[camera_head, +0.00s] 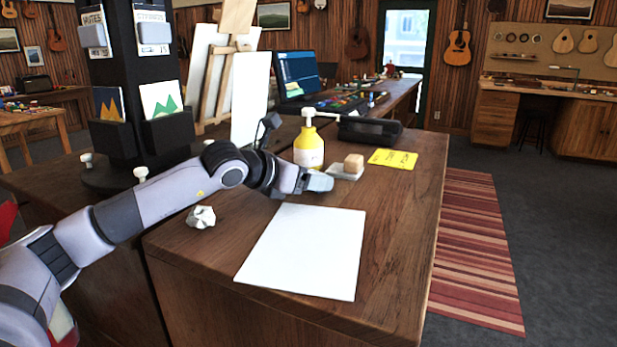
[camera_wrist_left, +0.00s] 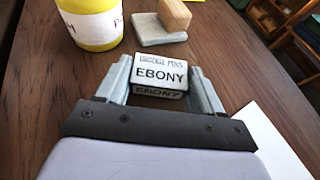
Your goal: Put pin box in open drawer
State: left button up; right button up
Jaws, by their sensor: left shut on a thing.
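The pin box (camera_wrist_left: 160,75) is a small white box with "EBONY" printed on it, seen in the left wrist view. My left gripper (camera_wrist_left: 162,88) is shut on it, with one finger on each side. In the head view my left gripper (camera_head: 318,183) is over the wooden counter, just beyond the white sheet; the box cannot be made out there. I cannot tell whether the box touches the counter. No open drawer shows on the counter's visible faces. My right gripper is not in view.
On the counter (camera_head: 395,215) are a yellow pump bottle (camera_head: 309,148), a block on a pale pad (camera_head: 353,163), a yellow note (camera_head: 392,159), a white sheet (camera_head: 305,250) and a crumpled ball (camera_head: 201,217). A dark display stand (camera_head: 140,100) is at left. The counter's right front is clear.

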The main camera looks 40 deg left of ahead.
pick_arm(q)
jog(key=shift+f+b, duration=0.2)
jog(key=shift+b, duration=0.1)
jog(key=o, duration=1)
jog(key=shift+r, duration=0.1)
